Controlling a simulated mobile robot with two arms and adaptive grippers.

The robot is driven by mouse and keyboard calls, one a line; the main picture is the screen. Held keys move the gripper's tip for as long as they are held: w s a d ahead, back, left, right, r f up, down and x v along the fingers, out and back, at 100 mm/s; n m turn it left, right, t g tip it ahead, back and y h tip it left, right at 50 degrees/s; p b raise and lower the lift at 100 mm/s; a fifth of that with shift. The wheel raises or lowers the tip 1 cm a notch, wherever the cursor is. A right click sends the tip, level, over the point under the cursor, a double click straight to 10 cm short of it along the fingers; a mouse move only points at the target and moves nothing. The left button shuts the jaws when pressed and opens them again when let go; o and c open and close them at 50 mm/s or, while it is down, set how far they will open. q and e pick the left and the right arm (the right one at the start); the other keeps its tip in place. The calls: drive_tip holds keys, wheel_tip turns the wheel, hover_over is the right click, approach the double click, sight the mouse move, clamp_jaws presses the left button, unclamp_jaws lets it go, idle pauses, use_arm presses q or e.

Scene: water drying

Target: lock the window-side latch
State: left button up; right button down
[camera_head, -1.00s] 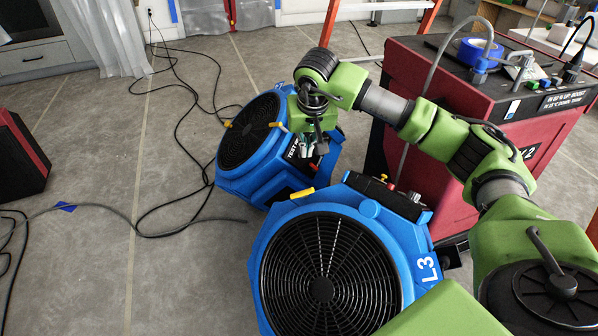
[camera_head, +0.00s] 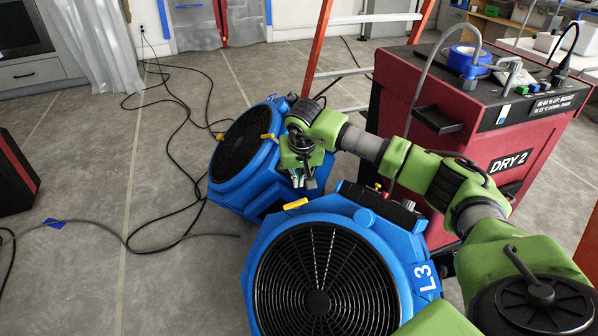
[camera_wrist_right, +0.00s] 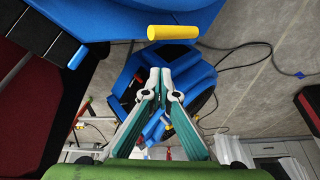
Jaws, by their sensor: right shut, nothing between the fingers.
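A yellow latch-like bar (camera_head: 296,204) lies on the top edge of the near blue fan (camera_head: 400,240), labelled L3. It also shows in the right wrist view (camera_wrist_right: 173,32). More yellow bars sit on the rear blue fan, one at its left (camera_head: 220,136) and one on top (camera_head: 267,136). I cannot tell which one is the window-side latch; no window is clearly seen. My right gripper (camera_head: 297,183) is shut and empty, pointing down between the two fans, just behind the near bar. In the right wrist view its fingertips (camera_wrist_right: 160,72) meet below that bar, apart from it in the picture. My left gripper is not in view.
An orange ladder (camera_head: 318,45) stands behind. Black cables (camera_head: 188,130) run over the floor at left, which is otherwise largely clear.

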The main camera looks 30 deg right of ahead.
drive_tip(key=shift+s+a+f, duration=0.25)
drive_tip(key=shift+s+a, duration=0.15)
drive_tip(key=shift+s, duration=0.4)
drive_tip(key=shift+s+a+f, duration=0.2)
drive_tip(key=shift+s+a, duration=0.15)
drive_tip(key=shift+s, duration=0.4)
